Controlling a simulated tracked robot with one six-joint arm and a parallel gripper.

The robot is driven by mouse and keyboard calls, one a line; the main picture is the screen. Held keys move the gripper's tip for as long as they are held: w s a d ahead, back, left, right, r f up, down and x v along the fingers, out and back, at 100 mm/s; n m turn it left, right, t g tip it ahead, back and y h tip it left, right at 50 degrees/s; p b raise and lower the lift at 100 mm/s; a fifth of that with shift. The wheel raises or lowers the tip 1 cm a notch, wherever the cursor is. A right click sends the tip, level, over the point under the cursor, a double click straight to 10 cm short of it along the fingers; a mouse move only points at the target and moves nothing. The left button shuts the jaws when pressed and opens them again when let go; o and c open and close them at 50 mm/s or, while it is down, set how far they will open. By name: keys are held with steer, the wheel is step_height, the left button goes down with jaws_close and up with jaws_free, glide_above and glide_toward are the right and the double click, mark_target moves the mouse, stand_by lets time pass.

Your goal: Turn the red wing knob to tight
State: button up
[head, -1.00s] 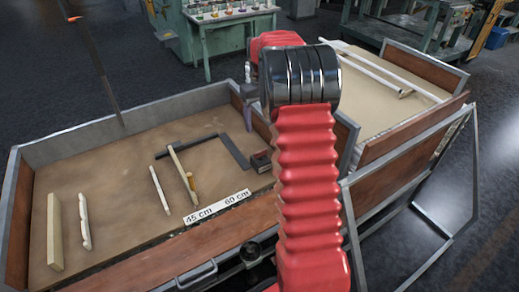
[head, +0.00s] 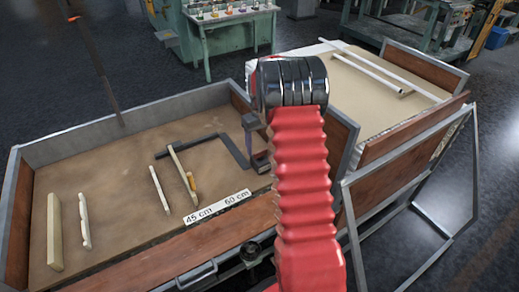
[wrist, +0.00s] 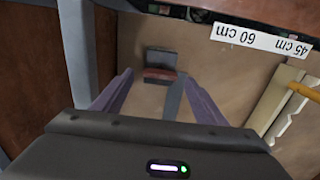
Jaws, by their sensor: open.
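A small dark block with a dull red lower face (wrist: 160,75) lies on the tan floor of the left tray. It is the only red piece there and may be the red wing knob; no wings can be made out. In the head view the block (head: 262,163) is small and partly hidden by my gripper. My gripper (head: 257,148) is over the right end of the left tray. In the wrist view my gripper (wrist: 157,75) is open, with its two purple-grey fingers apart and the block appearing between their tips. I cannot tell the height gap.
A dark angled bar (head: 235,152) runs on the tray floor up to the block. A white label reading 45 cm and 60 cm (head: 217,207) is on the front edge. Several pale strips (head: 54,232) lie to the left. Grey metal rims and wooden walls bound the tray.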

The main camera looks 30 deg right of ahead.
mark_target(261, 155)
steer(key=shift+f, duration=1.1)
steer(key=shift+c, duration=0.6)
steer(key=c, duration=0.9)
steer(key=shift+a, duration=0.25)
steer(key=shift+c, duration=0.2)
steer(key=shift+d, duration=0.15)
